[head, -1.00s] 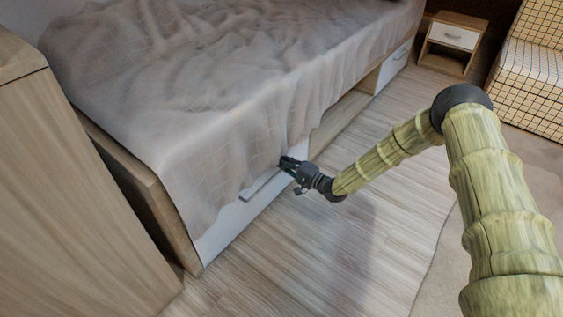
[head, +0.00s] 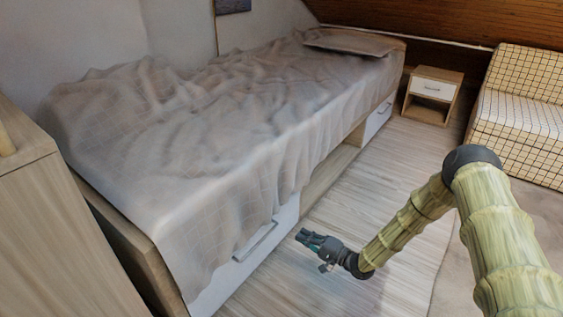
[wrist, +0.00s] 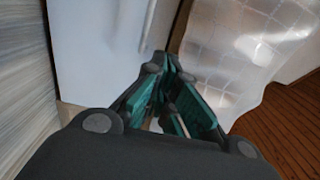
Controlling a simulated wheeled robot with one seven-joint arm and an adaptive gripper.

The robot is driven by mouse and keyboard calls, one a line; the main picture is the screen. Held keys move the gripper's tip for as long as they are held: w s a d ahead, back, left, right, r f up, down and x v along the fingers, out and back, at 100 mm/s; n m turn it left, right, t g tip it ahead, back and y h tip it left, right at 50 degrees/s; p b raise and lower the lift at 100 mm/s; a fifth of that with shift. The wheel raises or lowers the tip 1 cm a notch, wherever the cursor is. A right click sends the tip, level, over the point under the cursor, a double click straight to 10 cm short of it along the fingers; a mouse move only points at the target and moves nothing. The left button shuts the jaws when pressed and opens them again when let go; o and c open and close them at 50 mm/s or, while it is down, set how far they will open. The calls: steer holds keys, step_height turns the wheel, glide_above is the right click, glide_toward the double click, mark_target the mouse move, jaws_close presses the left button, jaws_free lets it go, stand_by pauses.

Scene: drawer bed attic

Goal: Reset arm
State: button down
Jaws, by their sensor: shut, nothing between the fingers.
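My gripper (head: 304,236) is shut and empty. It hangs over the wooden floor, just right of the bed's near drawer (head: 228,280) and apart from its handle (head: 256,243). My arm comes in from the right of the head view and bends down to the gripper. The near drawer is white and sits flush in the bed's side, partly covered by the hanging blanket (head: 170,170). In the wrist view, the dark and green fingers (wrist: 172,85) come together in front of the white drawer front (wrist: 100,50).
The bed fills the left and middle. A tall wooden cabinet (head: 50,240) stands at the near left. A nightstand (head: 432,95) and a checkered armchair (head: 520,110) stand at the back right. The floor (head: 385,170) between the bed and my arm is clear.

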steer(key=s+a+f+n+g+h, duration=0.1)
steer(key=s+f+h, duration=0.15)
steer(key=s, duration=0.35)
steer(key=s+a+f+n+g+h+p, duration=0.1)
steer(key=s+f+g+h, duration=0.1)
steer(key=s+f, duration=0.3)
steer(key=s+a+f+g+h, duration=0.1)
steer(key=s+f+h, duration=0.1)
steer(key=s, duration=0.6)
steer(key=s+d+r+n+g+h+p, duration=0.1)
steer(key=s+d+n+g+h, duration=0.2)
steer(key=s, duration=0.7)
steer(key=s+d+r+n+g+h, duration=0.1)
steer(key=s+d+r+g+h, duration=0.1)
steer(key=s+d, duration=0.5)
steer(key=s+d+r+n+g+h+p, duration=0.1)
steer(key=s+d+n+g+h, duration=0.15)
steer(key=s, duration=0.95)
step_height(320, 180, up, 37)
steer(key=a+p, duration=0.1)
steer(key=p, duration=3.6)
steer(key=shift+m, duration=0.45)
steer(key=shift+w+f, duration=0.1)
